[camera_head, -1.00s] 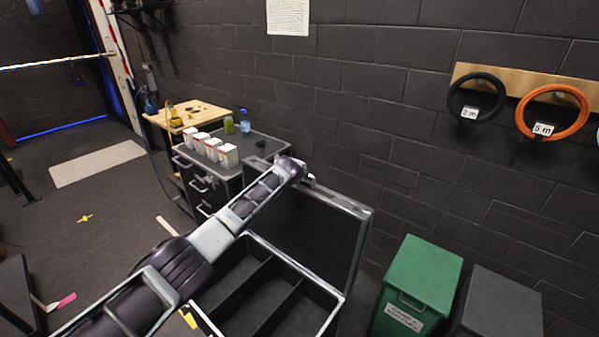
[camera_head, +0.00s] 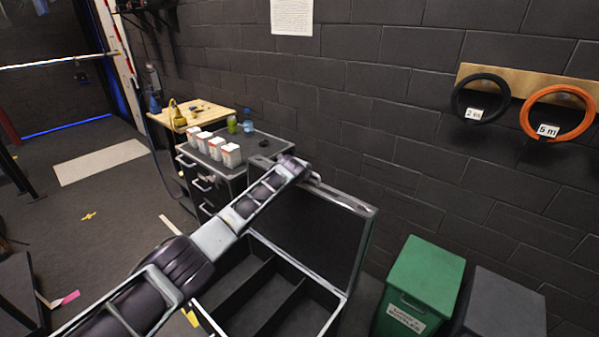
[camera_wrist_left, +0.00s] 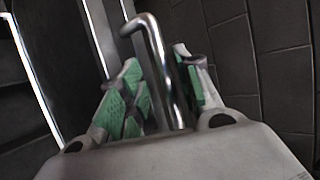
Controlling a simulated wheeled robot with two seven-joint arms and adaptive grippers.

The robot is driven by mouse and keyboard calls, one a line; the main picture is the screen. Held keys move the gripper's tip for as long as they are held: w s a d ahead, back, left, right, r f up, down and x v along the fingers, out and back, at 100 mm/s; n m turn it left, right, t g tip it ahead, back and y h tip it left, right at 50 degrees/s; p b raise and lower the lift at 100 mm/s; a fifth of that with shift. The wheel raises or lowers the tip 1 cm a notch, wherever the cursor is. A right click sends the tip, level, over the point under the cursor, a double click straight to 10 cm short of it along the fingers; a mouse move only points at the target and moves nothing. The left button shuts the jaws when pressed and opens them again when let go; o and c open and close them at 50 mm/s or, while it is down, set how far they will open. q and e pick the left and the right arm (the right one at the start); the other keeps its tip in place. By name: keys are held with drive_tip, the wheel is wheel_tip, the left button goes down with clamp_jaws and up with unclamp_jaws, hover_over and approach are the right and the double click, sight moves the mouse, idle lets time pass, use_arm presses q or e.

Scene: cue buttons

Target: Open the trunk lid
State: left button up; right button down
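The trunk (camera_head: 346,293) stands in the lower middle of the head view, and its compartments show. Its lid (camera_head: 340,232) stands raised at the back, against the wall side. My left arm reaches across the trunk, and my left gripper (camera_head: 306,177) is at the lid's upper left edge, mostly hidden behind my arm. In the left wrist view, the green-padded fingers of my left gripper (camera_wrist_left: 162,85) stand on either side of a bent metal handle (camera_wrist_left: 158,45). Whether both pads press on it is unclear. My right gripper is not in view.
A tool cabinet (camera_head: 258,147) with several white boxes and bottles stands behind the trunk. A green bin (camera_head: 425,280) and a dark bin (camera_head: 502,302) stand to its right. Cable coils (camera_head: 557,110) hang on the brick wall. The floor at left is mostly clear.

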use_arm(q)
drive_tip(key=shift+s+r, duration=0.1)
drive_tip(key=shift+s, duration=0.05)
drive_tip(key=v, duration=1.1)
drive_tip(key=shift+s+r, duration=0.2)
idle(0.9)
idle(0.5)
